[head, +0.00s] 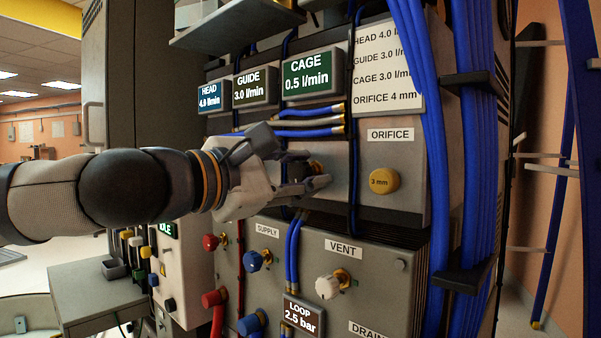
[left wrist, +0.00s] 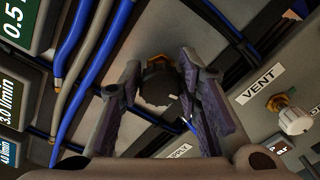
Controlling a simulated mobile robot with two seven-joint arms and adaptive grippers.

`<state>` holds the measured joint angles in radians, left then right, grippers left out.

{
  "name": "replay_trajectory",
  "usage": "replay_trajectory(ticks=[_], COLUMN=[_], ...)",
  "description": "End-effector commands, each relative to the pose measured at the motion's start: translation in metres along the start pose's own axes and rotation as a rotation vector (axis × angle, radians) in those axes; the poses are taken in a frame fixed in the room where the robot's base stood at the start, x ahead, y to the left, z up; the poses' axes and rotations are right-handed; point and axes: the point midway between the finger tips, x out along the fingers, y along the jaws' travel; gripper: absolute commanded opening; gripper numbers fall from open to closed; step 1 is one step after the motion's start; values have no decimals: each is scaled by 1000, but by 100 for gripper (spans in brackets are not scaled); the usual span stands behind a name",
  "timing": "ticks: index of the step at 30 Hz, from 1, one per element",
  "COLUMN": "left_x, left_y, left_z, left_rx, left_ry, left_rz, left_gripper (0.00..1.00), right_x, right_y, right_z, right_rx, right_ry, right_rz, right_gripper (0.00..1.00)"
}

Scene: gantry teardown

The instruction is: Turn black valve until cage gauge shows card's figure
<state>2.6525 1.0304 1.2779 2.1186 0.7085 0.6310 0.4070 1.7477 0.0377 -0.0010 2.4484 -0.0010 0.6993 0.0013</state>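The black valve (left wrist: 158,82) sits on a brass stem in the left wrist view, between the two fingers of my left gripper (left wrist: 160,75). In the head view the gripper (head: 312,168) hides the valve's knob, and only a bit of brass shows. The fingers stand apart on either side of the knob; I cannot tell whether they touch it. The cage gauge (head: 312,76) is green and reads 0.5 l/min. The white card (head: 389,68) lists head 4.0, guide 3.0, cage 3.0 and orifice 4 mm. My right gripper is out of view.
The head gauge (head: 209,97) reads 4.0 and the guide gauge (head: 255,86) 3.0 l/min. A yellow 3 mm orifice knob (head: 383,181) is to the right. Below are the white vent valve (head: 328,287) and blue supply valve (head: 254,261). Blue hoses (head: 437,150) run down the right side.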

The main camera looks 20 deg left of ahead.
Motion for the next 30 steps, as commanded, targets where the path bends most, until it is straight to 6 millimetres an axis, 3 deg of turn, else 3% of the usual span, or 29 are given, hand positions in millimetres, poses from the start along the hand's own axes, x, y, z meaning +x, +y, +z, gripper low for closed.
replay_trajectory(ticks=[1,3,17,30], left_x=[0,0,-1,-1], left_y=[0,0,1,1], left_z=[0,0,0,0], left_rx=[0,0,-103,-495], left_ry=[0,0,0,0], left_rz=[0,0,1,1], left_gripper=[13,1,1,1], right_x=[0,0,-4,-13], right_y=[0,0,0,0], right_z=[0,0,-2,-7], right_rx=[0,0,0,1], right_ry=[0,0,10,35], right_rz=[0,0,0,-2], right_gripper=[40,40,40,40])
